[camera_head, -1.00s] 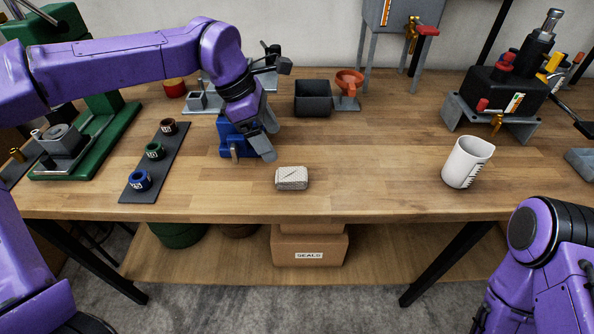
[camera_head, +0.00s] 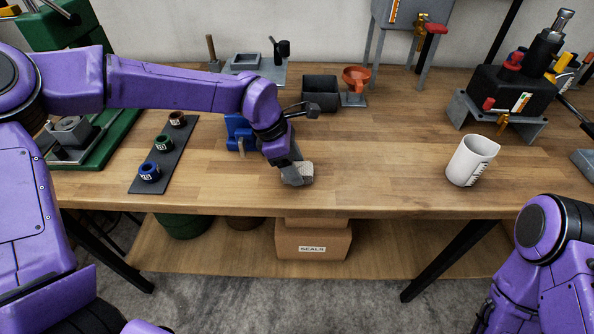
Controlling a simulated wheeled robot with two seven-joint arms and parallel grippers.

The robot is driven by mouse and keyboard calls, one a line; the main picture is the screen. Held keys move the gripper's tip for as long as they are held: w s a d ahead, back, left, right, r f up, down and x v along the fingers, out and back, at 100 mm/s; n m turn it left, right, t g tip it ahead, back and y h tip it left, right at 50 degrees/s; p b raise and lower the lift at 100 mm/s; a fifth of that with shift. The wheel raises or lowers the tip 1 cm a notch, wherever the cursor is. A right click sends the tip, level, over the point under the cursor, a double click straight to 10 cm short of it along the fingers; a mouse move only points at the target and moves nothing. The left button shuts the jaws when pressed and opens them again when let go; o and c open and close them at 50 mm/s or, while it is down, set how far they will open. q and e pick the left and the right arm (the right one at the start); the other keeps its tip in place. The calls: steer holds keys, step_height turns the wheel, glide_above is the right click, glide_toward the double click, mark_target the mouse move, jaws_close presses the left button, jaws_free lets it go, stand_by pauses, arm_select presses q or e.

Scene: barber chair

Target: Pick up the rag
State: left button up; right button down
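The rag (camera_head: 306,169) is a small, folded, whitish textured block on the wooden table, left of centre near the front edge. My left gripper (camera_head: 298,177) is down at the rag, with its fingers at the rag's left side and covering part of it. I cannot tell whether the fingers are closed on the rag or only around it. My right arm shows at the lower right, but its gripper is not visible.
A white cup (camera_head: 470,160) stands to the right. A blue block-like device (camera_head: 239,132) is just behind my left gripper. A strip with several coloured rings (camera_head: 164,155) lies to the left. A dark bin (camera_head: 320,93) stands behind. The table between rag and cup is clear.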

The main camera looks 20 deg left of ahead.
mark_target(304, 169)
arm_select(q)
steer(key=c, duration=0.6)
steer(key=shift+r, duration=0.1)
steer(key=shift+r, duration=0.35)
step_height(304, 169, up, 3)
steer(key=shift+d+f, duration=0.1)
steer(key=shift+f, duration=0.05)
steer(key=s+d+r+b, duration=0.1)
steer(key=s+r, duration=0.2)
steer(key=s, duration=0.1)
steer(key=s+d+r+b, duration=0.1)
steer(key=s+d+r, duration=0.1)
steer(key=s+r, duration=0.1)
steer(key=s+d+r+b, duration=0.1)
steer(key=s+r, duration=0.2)
steer(key=s, duration=0.3)
steer(key=shift+d+r, duration=0.25)
steer(key=shift+d, duration=0.15)
